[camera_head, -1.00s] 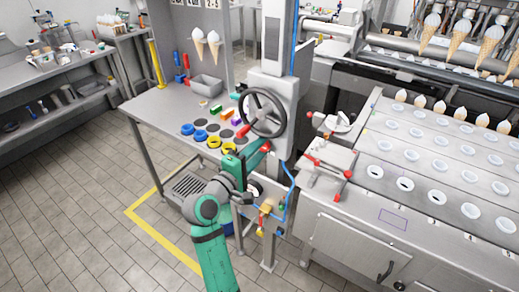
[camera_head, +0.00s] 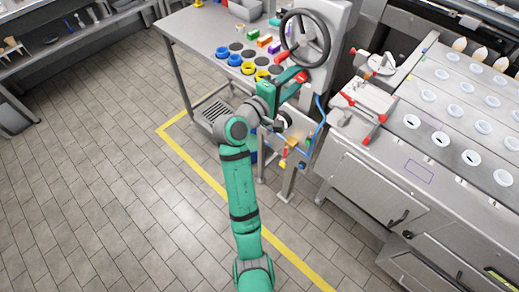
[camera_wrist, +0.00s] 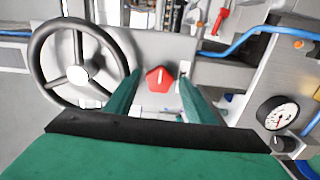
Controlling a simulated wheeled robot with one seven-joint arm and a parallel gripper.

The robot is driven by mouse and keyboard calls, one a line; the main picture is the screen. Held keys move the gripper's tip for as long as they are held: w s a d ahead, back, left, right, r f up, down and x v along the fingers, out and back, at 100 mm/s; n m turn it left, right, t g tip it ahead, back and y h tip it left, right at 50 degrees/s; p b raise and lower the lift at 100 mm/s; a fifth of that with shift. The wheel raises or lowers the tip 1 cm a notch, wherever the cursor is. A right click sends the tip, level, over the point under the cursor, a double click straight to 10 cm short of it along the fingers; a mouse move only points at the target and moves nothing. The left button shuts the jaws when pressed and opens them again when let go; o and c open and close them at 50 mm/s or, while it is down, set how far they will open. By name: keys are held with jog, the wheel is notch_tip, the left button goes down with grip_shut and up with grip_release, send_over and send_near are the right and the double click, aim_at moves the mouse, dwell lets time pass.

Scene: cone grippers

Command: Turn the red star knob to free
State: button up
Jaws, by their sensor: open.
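The red star knob (camera_wrist: 159,79) sits on a pale machine panel in the wrist view, right of a black handwheel. It has a white mark on its face; I cannot read any label around it. My gripper (camera_wrist: 158,77) is open, its two green fingers spread to the left and right of the knob, with clear gaps. I cannot tell how far the tips are from the panel. In the head view my gripper (camera_head: 293,88) is below the handwheel, and I cannot make out the knob surely there.
The black handwheel (camera_wrist: 80,66) is close left of my fingers; it also shows in the head view (camera_head: 305,38). A pressure gauge (camera_wrist: 278,113) and a blue hose (camera_wrist: 255,36) are at the right. A steel table (camera_head: 195,38) stands left of the panel.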

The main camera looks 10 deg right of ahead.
jog(key=m, duration=1.7)
jog(key=shift+m, duration=0.4)
jog(key=v, duration=1)
jog(key=s+a+f+n+t+y, duration=0.1)
jog(key=s+a+f+n+y, duration=0.1)
jog(key=f, duration=0.5)
jog(key=s+a+f+n+t+y, duration=0.1)
jog(key=s+a+f+n+y, duration=0.2)
jog(key=f, duration=0.4)
jog(key=s+a+f+n+t+y, duration=0.1)
jog(key=s+a+f+n+y, duration=0.1)
jog(key=s+f+n+y, duration=0.2)
jog(key=shift+s+a+f+n+t, duration=0.35)
jog(key=shift+s+f+n, duration=0.4)
jog(key=shift+f, duration=1.1)
jog(key=shift+s+d, duration=0.1)
